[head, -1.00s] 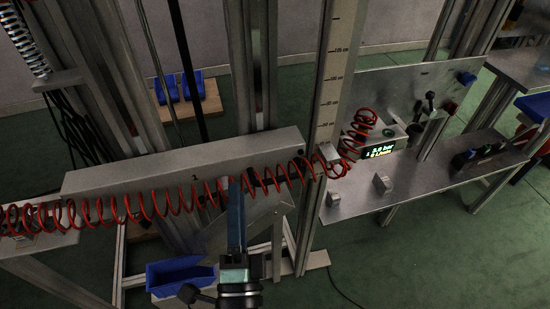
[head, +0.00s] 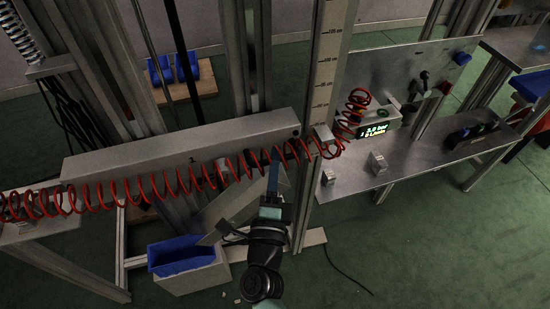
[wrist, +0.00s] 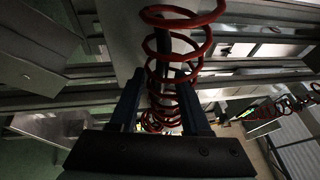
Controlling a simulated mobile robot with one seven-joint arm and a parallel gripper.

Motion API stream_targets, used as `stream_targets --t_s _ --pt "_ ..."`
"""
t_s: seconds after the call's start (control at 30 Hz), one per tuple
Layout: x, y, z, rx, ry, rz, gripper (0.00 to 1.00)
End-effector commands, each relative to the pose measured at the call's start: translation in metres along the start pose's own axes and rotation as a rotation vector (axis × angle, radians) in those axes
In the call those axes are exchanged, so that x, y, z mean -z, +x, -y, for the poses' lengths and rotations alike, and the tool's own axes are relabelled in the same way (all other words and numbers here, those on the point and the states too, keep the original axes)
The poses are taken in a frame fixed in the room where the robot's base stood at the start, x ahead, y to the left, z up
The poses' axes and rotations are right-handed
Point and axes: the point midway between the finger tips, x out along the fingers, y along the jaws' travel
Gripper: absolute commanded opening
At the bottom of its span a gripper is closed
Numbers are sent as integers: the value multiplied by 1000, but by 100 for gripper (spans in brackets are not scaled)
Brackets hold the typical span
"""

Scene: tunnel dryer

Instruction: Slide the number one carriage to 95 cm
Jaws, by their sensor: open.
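The carriage is a long grey crossbeam (head: 150,150) on the upright posts, left of the scale. A "1" mark on its front is hard to make out behind the hose. A tall pale scale (head: 322,75) with centimetre marks stands at its right end; the carriage's exact reading is too small to tell. My gripper (head: 273,158) is near the right part of the carriage's front. In the wrist view my gripper (wrist: 160,85) is open, with red coils and a dark bar showing between its fingers. I cannot tell whether it touches the carriage.
A red coiled hose (head: 120,190) stretches across the carriage's front, close to my gripper. A steel shelf (head: 400,165) with a lit display (head: 377,133) stands right. A blue bin (head: 180,255) sits below left. Open green floor lies at lower right.

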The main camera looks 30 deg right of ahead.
Motion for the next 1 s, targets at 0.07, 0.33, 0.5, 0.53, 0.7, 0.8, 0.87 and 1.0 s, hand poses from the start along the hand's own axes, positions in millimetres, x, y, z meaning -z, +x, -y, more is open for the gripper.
stream_targets --t_s 0.07,0.33,0.5,0.53,0.7,0.8,0.87,1.0 --pt "0 7 0 1 0 -1 47" --pt "0 12 0 0 -1 0 47" --pt "0 12 0 0 -1 0 36" --pt "0 12 0 0 -1 0 31" --pt "0 12 0 0 -1 1 0" --pt "0 11 0 0 -1 1 0" --pt "0 11 0 0 -1 1 0" --pt "0 11 0 0 -1 1 0"
